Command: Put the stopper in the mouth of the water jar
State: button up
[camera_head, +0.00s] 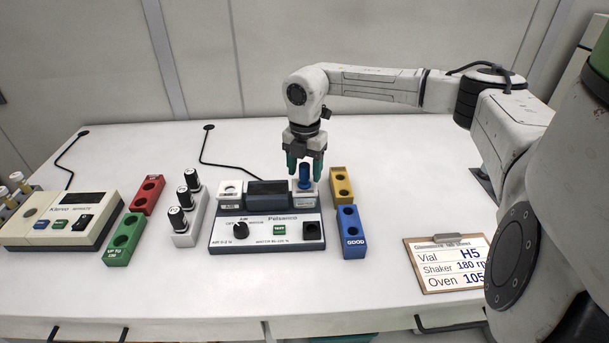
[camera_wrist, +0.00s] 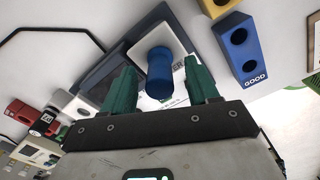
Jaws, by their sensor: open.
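A blue stopper (camera_head: 305,178) stands upright at the white water jar (camera_head: 308,196) on the right of the grey instrument's top. In the wrist view the stopper (camera_wrist: 159,76) lies between my two green fingers, with a visible gap on both sides. Part of the jar's label, ending in "TER", shows beside it in that view. The stopper covers the jar's mouth, so I cannot see how deep it sits. My gripper (camera_head: 305,165) is open, points down and is directly above and around the stopper.
A second white block (camera_head: 229,190) sits on the instrument's left. Yellow (camera_head: 341,186) and blue (camera_head: 351,232) two-hole blocks stand close to its right. Black-capped vials (camera_head: 184,198) stand left. A clipboard (camera_head: 448,264) lies at right, with clear table behind it.

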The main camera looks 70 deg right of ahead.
notch_tip(320, 180, up, 9)
jog(key=shift+b, duration=0.4)
jog(key=shift+r, duration=0.4)
